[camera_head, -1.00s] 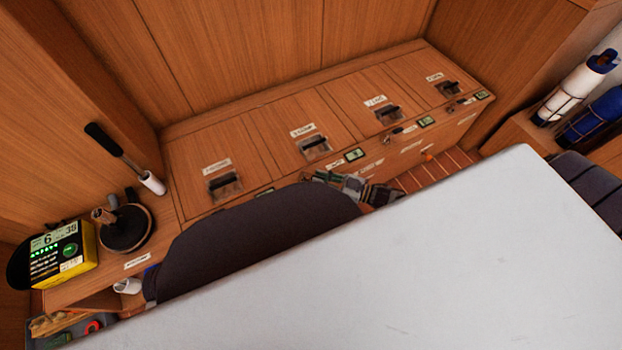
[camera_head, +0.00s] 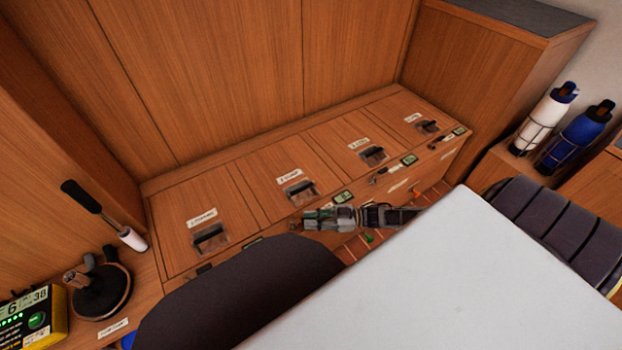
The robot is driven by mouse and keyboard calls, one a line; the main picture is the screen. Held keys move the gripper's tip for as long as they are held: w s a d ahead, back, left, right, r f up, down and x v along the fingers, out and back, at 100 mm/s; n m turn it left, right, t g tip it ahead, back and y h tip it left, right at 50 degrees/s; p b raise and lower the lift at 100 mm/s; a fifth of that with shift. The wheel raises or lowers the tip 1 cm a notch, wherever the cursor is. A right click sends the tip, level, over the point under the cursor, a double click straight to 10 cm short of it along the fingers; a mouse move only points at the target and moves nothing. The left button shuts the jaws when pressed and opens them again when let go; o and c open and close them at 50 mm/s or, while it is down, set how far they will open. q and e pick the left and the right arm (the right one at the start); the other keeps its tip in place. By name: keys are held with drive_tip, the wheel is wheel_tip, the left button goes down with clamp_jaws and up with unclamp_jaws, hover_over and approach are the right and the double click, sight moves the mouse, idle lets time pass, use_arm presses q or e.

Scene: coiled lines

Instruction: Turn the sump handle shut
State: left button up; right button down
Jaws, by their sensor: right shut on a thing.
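The right gripper (camera_head: 306,220) reaches in from the right, past the white surface, to the front edge of the wooden locker row. It is shut on a handle below the second hatch, whose label (camera_head: 289,178) seems to read SUMP. The gripper covers most of that handle, so its angle cannot be told. Similar small handles show at the front edge below the third hatch (camera_head: 380,177) and the fourth hatch (camera_head: 437,144). A small green display (camera_head: 343,196) sits just above and right of the gripper. My left gripper is not in view.
A white surface (camera_head: 450,270) fills the lower right, and a dark rounded shape (camera_head: 250,285) stands left of it. A winch (camera_head: 100,290) and yellow device (camera_head: 35,318) are at the left. White (camera_head: 552,120) and blue (camera_head: 580,135) bottles stand in racks at the right.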

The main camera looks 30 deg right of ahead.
drive_tip(key=shift+d, duration=0.1)
drive_tip(key=c, duration=1.4)
unclamp_jaws()
drive_tip(key=shift+o, duration=0.2)
drive_tip(key=v, duration=1.2)
drive_tip(key=shift+f, duration=0.1)
